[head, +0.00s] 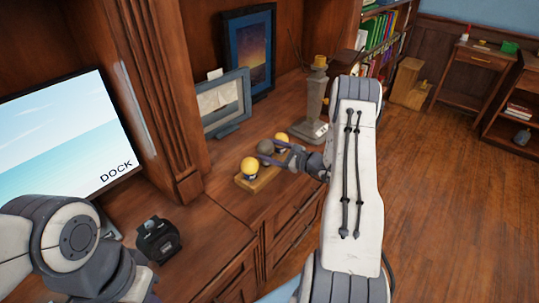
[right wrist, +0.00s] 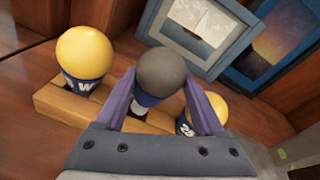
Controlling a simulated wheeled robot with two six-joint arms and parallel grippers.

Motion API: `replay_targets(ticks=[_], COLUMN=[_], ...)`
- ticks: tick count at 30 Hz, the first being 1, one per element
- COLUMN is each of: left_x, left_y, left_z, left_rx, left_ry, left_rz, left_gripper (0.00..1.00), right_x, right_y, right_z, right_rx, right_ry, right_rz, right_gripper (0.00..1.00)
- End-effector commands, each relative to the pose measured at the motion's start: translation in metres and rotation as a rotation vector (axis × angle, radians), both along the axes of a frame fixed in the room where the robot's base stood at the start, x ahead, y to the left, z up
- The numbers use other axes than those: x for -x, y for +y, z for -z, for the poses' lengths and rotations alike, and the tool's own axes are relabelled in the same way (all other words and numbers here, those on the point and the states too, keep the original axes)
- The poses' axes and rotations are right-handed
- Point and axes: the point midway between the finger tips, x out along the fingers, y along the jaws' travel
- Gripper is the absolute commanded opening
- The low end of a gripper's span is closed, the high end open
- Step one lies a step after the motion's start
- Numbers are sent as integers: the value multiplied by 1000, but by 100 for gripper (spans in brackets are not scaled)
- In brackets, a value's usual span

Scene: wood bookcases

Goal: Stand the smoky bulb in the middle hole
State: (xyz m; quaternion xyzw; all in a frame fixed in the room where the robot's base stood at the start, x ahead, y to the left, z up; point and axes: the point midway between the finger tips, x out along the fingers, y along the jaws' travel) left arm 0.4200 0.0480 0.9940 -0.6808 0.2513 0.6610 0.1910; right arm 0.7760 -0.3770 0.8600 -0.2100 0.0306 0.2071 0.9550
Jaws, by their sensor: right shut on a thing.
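The smoky bulb (head: 265,146) is a dark grey globe with a blue collar. My right gripper (head: 270,153) is shut on it; the right wrist view shows the bulb (right wrist: 163,70) between my two purple fingers. The bulb is upright or nearly so, over the middle of a wooden block (head: 262,183), between two yellow bulbs. One yellow bulb (head: 250,167) stands at the block's near end and the other (head: 281,138) at its far end. The middle hole is hidden, and I cannot tell whether the bulb's base is in it. My left gripper is out of view.
The block lies on a wooden cabinet top. Behind it are a grey picture frame (head: 222,104) and a darker frame (head: 249,50). A grey stand (head: 314,102) is beyond the block. A black device (head: 158,240) and a screen (head: 62,150) are at left.

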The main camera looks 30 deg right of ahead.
Motion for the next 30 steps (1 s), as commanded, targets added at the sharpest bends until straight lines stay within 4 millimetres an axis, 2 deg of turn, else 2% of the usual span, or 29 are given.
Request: replay_targets(ticks=[1,4,16,17,18,19,29,30], left_x=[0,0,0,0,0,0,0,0], left_y=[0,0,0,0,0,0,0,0], left_z=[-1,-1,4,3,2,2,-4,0], left_rx=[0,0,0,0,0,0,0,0], left_ry=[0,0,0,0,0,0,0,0], left_rz=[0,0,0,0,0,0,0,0], left_gripper=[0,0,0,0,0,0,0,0], right_x=[0,0,0,0,0,0,0,5], right_y=[0,0,0,0,0,0,0,-3], right_z=[9,17,24,22,22,22,15,18], right_rx=[-3,0,1,1,1,0,0,0], right_ry=[2,-1,-1,-1,-1,-1,-1,-1], right_rz=[0,0,-1,-1,-1,0,0,2], right_gripper=[39,39,39,78,93,100,100,100])
